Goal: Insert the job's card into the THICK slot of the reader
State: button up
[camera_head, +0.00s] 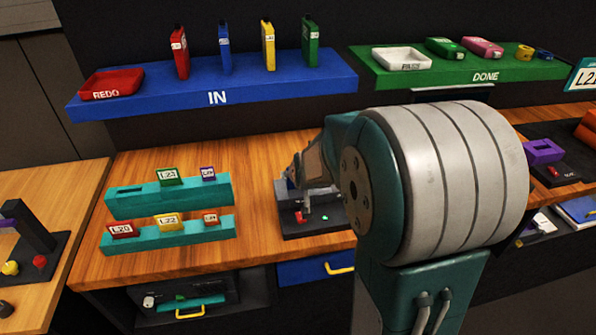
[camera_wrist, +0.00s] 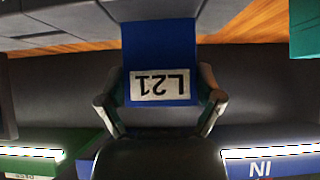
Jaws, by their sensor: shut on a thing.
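My gripper (camera_wrist: 160,98) is shut on a blue card (camera_wrist: 160,60) in the wrist view. The card has a white label that reads L21, upside down in the picture. In the head view my gripper (camera_head: 314,166) is over a dark device (camera_head: 325,222), which looks like the reader. The device has a small red part and a small green mark. My arm hides much of it. Its slots cannot be made out, and I cannot tell whether the card touches it.
Two teal racks (camera_head: 175,236) at left hold cards labelled L23, L20 and L22, among others. A blue IN shelf (camera_head: 280,90) and a green DONE shelf (camera_head: 540,70) stand behind. A sign reading L21 (camera_head: 583,78) is at far right. Bare wood lies between racks and device.

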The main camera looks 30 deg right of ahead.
jog(key=shift+f, duration=1.55)
jog(key=o, duration=0.9)
jog(key=shift+r, duration=0.1)
jog(key=shift+v, duration=3.1)
jog(key=shift+s+a+r, duration=0.1)
jog(key=shift+s+r, duration=0.2)
jog(key=shift+s, duration=0.15)
jog(key=shift+a, duration=0.1)
